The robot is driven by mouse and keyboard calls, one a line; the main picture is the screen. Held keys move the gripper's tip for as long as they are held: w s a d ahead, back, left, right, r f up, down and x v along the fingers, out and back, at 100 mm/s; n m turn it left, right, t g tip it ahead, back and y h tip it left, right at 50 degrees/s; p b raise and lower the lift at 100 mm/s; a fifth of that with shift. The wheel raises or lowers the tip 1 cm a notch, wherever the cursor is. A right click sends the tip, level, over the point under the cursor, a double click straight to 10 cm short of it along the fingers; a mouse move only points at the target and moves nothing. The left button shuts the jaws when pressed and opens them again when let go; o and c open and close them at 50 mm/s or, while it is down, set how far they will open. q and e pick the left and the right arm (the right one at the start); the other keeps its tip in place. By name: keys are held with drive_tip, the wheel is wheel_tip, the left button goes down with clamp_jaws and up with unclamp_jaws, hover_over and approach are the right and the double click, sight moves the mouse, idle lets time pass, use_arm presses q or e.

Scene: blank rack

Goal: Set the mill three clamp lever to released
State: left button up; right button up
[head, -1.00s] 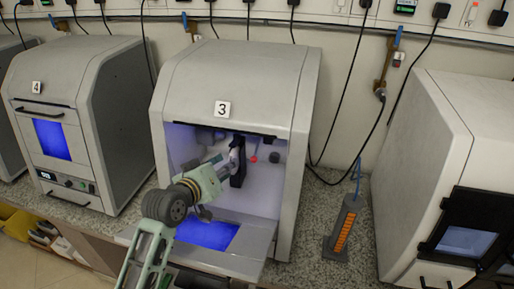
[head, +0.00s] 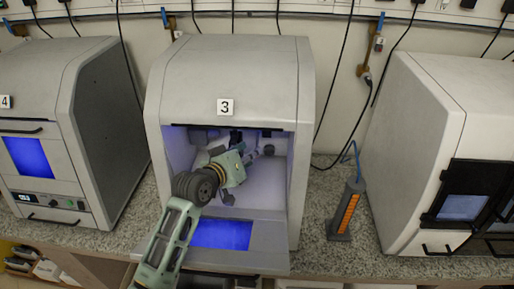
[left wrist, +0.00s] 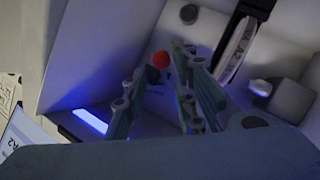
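Mill three (head: 222,75) is the machine marked 3, with its front open and its inside lit. My left arm reaches into it, and my left gripper (head: 250,157) is inside the chamber. In the left wrist view the red ball knob (left wrist: 161,60) of the lever shows between the tips of the two green fingers of the left gripper (left wrist: 162,75). The fingers are apart, and I cannot tell whether either one touches the knob. The rest of the lever is mostly hidden, and in the head view the gripper hides the knob. My right gripper is in neither view.
The chamber walls and a dark spindle part (head: 236,137) are close around the gripper. A lowered front panel (head: 262,240) lies under my arm. Machine 4 (head: 55,85) stands to the left, another machine (head: 420,120) to the right. An orange-striped stand (head: 347,212) is on the counter.

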use_arm(q)
drive_tip(key=p+x, duration=0.1)
drive_tip(key=x, duration=0.4)
drive_tip(key=shift+a, duration=0.1)
drive_tip(key=shift+a, duration=0.1)
drive_tip(key=shift+c, duration=0.4)
drive_tip(key=shift+c, duration=0.9)
clamp_jaws()
